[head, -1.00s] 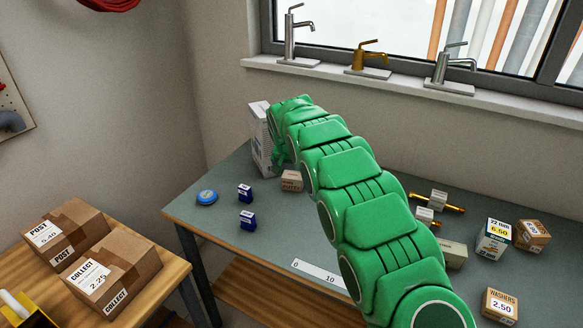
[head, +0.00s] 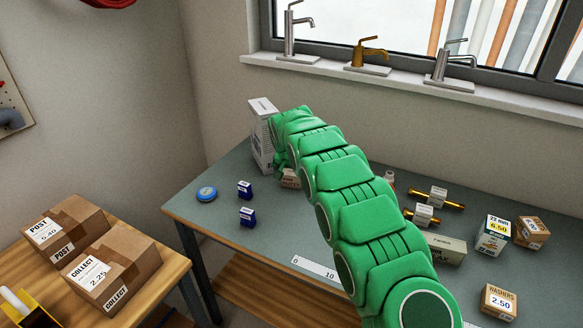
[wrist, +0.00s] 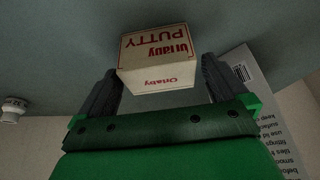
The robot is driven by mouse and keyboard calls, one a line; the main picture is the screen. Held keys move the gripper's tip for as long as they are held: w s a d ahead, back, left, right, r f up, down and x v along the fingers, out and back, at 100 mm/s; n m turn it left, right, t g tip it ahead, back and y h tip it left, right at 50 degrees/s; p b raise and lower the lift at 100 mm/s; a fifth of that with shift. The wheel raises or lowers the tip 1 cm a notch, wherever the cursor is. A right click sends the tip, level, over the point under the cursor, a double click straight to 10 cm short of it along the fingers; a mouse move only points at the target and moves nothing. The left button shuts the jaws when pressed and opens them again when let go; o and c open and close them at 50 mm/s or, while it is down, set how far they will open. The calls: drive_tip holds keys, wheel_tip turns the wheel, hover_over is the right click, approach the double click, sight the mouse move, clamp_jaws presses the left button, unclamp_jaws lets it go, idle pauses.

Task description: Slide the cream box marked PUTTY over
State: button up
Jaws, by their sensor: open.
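The cream box marked PUTTY (wrist: 154,58) is in the wrist view, with red lettering that appears upside down. It sits on the grey bench between the two dark fingers of my open gripper (wrist: 160,68); I cannot tell whether either finger touches it. In the head view the small cream box (head: 290,179) shows only in part, beside and below the end of my green arm. The gripper's fingers are hidden by the arm there.
A tall white box (head: 262,138) stands close behind and left of my gripper. A blue tin (head: 206,194) and two small blue boxes (head: 245,190) lie to the left. Brass fittings (head: 434,197) and boxes stand to the right. The bench (head: 270,235) is clear in front.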

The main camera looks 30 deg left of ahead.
drive_tip(key=shift+x, duration=1.45)
drive_tip(key=c, duration=1)
drive_tip(key=shift+w+d, duration=0.1)
drive_tip(key=shift+d, duration=9.85)
drive_tip(key=o, duration=1)
drive_tip(key=shift+r, duration=0.1)
